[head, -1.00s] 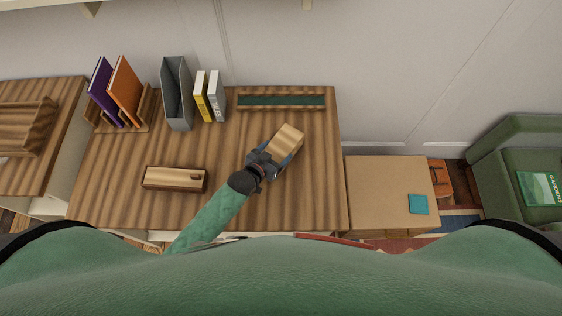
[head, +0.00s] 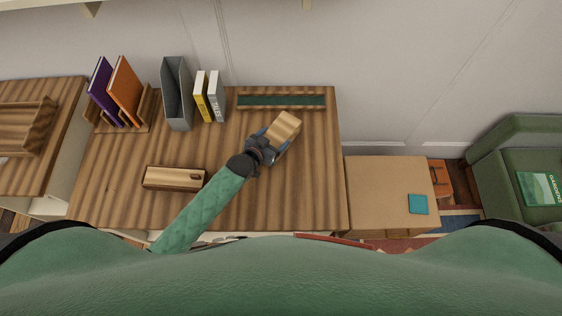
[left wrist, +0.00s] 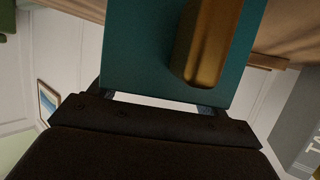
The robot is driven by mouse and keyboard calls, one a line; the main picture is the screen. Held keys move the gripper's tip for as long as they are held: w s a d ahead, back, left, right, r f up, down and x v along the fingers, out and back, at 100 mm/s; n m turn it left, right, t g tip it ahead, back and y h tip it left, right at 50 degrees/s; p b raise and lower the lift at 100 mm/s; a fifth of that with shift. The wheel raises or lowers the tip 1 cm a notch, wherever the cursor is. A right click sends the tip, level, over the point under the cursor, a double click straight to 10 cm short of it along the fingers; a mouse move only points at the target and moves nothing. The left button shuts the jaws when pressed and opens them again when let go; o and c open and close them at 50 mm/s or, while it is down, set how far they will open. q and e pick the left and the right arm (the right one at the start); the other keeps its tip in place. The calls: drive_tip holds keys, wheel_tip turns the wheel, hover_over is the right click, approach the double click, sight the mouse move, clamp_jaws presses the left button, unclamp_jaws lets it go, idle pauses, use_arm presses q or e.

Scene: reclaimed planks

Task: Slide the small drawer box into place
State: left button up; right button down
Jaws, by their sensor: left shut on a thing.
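A small box (head: 285,125) with a pale wood top is in my left gripper (head: 270,143) over the right half of the desk. In the left wrist view, a teal face of the held thing (left wrist: 140,45) with a brass-coloured bar fills the space in front of the gripper (left wrist: 157,102). My left gripper is shut on it. My right gripper is not in view.
A wooden case (head: 174,178) lies on the desk (head: 130,207) at the left front. A grey file holder (head: 177,95), yellow book (head: 201,97) and grey book (head: 216,97) stand behind. The desk's right front is clear.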

use_arm(q)
drive_tip(key=shift+w+a, duration=0.2)
drive_tip(key=shift+w, duration=1.25)
drive_tip(key=o, duration=1.2)
drive_tip(key=shift+v, duration=3.55)
drive_tip(key=shift+d+r, duration=0.1)
